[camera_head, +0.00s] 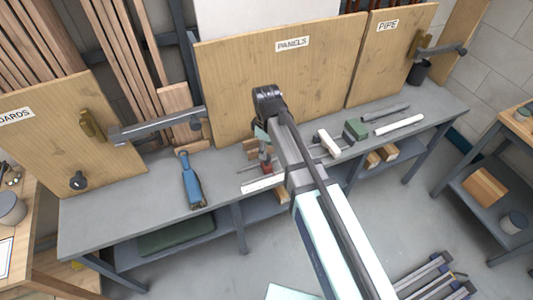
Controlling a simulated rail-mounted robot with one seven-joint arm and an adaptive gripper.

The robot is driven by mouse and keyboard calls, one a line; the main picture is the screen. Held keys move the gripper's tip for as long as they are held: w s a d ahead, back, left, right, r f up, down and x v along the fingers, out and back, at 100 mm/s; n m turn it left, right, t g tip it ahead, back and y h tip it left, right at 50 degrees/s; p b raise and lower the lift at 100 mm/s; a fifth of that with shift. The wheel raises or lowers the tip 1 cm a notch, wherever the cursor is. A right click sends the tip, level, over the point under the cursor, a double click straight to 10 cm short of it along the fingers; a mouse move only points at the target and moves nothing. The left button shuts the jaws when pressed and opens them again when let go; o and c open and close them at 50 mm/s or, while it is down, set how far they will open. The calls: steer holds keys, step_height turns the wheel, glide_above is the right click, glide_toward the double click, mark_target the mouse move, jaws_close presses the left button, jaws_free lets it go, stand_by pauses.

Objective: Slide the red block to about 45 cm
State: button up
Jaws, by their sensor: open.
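The red block (265,168) shows as a small patch on the grey workbench, just left of my arm. It appears to sit by thin rails that run left to right along the bench. A white strip (262,184) lies in front of it; any marks on it are too small to read. My arm reaches over the bench from the lower right. My gripper (265,158) points down at the block, open. Its fingers are small and partly hidden, so I cannot tell whether they touch the block. My arm covers the rails to the right.
A blue-handled tool (192,182) lies on the bench to the left. A white block (328,142), a green block (355,129) and a white tube (399,125) lie to the right. Wooden panels (225,85) stand behind. Clamps (155,127) project over the bench.

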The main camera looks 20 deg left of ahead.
glide_above(268, 166)
steer(key=shift+w+a+f+p, duration=0.1)
steer(key=shift+a+f+p, duration=0.05)
steer(key=shift+f, duration=0.6)
steer(key=shift+w+a+f+p, duration=0.1)
steer(key=shift+w+f, duration=0.05)
steer(key=shift+f, duration=0.65)
steer(key=shift+w+a+f+p, duration=0.1)
steer(key=shift+a+f+p, duration=0.05)
steer(key=shift+f, duration=0.6)
jaws_close()
